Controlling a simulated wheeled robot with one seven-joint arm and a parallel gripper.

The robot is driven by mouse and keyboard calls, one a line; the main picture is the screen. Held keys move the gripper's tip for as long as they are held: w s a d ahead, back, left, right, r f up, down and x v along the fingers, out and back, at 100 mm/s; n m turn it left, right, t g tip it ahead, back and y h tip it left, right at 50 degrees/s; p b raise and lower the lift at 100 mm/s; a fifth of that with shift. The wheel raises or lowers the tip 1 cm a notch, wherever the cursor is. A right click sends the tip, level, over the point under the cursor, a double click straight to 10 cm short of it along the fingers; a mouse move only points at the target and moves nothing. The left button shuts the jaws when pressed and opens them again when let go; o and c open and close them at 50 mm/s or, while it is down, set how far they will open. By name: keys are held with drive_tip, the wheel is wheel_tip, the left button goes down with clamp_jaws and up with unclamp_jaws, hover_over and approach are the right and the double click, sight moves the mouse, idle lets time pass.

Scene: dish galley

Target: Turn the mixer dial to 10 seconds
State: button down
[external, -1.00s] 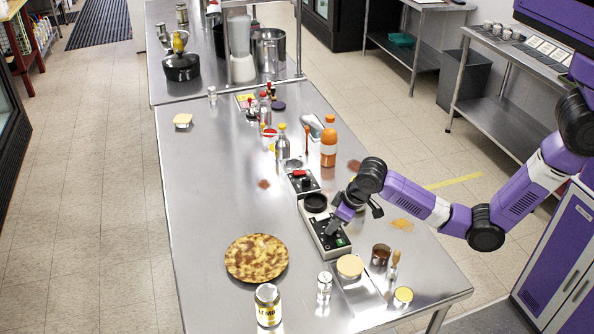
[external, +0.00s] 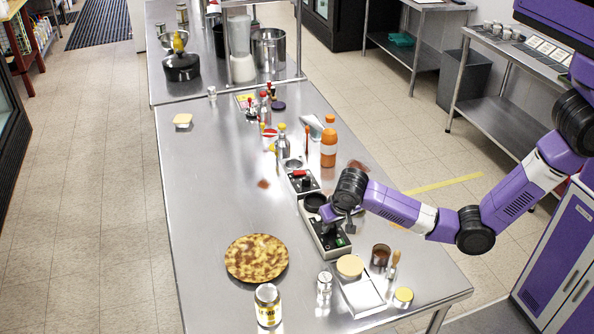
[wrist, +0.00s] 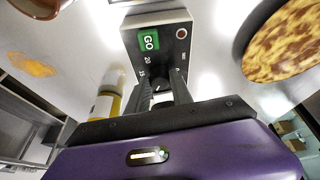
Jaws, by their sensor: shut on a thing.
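The mixer (external: 323,243) is a long grey base with a black top panel and a round black cup (external: 315,203) at its far end. In the wrist view its panel (wrist: 160,22) shows a green GO label (wrist: 149,42), a round red spot (wrist: 182,33) and the numbers 20 and 15. The dial (wrist: 161,88) is a dark knob, partly hidden by my fingers. My gripper (wrist: 161,95) is shut on the dial, one finger on each side. In the external view my gripper (external: 328,221) reaches down to the panel. The dial's setting cannot be read.
A small box with a red lever (external: 302,181) stands just behind the mixer. A browned flatbread (external: 257,258) and a LEMO jar (external: 267,305) are to the left and front. A tray (external: 361,296) and a brown cup (external: 380,255) stand at front right. The left table is mostly clear.

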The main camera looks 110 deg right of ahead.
idle(0.3)
drive_tip(key=c, duration=1.1)
unclamp_jaws()
drive_tip(key=shift+c, duration=0.2)
drive_tip(key=b+v, duration=0.1)
drive_tip(key=v, duration=0.6)
drive_tip(key=shift+r, duration=0.4)
drive_tip(key=shift+w, duration=0.1)
